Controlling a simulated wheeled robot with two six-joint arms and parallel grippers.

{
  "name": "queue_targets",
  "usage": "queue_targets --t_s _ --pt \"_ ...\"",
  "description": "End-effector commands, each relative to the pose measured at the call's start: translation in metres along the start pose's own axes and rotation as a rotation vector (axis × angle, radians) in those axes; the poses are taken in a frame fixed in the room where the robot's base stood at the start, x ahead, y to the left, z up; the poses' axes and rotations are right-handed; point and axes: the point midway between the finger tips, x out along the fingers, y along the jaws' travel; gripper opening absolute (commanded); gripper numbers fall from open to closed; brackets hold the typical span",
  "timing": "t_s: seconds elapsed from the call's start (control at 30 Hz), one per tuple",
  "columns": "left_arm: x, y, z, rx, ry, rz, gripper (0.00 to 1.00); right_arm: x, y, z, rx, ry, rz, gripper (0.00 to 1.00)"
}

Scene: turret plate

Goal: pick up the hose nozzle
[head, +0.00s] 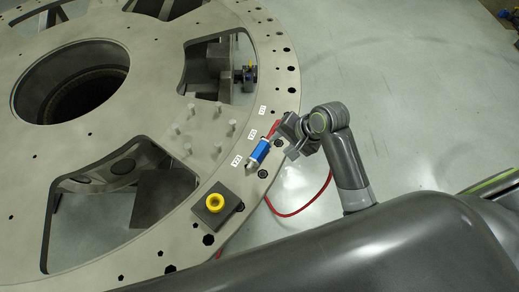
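The hose nozzle (259,151) is a small blue cylinder with a metal tip pointing down-left. It lies on the flat grey turret plate (225,75), near the plate's right rim. Red hose shows at its upper end and runs under or behind my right gripper. My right gripper (282,142) is just right of the nozzle, its fingers spread apart with a gap between them. I see nothing held in it. Whether a finger touches the nozzle or hose is hard to tell. My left gripper is out of view.
A yellow ring on a dark square block (216,204) sits below the nozzle. Several upright pegs (188,148) and white number labels (237,160) are to its left. The plate has large cutouts and a round central hole. A red hose (303,208) loops past the rim over grey floor.

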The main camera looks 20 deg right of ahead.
Motion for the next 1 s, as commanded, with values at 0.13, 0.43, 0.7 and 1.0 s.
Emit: queue_targets --t_s 0.13,0.43,0.7,1.0 --pt "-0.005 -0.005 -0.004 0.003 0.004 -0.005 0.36 0.026 0.0 0.001 0.002 -0.003 0.001 0.38" --pt "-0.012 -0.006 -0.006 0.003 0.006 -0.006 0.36 0.071 0.0 0.0 -0.001 -0.001 0.002 0.38" --pt "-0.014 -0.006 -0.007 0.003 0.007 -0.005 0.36 0.088 0.0 0.0 -0.002 0.001 0.0 0.38" --pt "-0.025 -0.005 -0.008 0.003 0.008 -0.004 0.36 0.11 -0.002 -0.001 -0.001 -0.001 0.003 0.38"
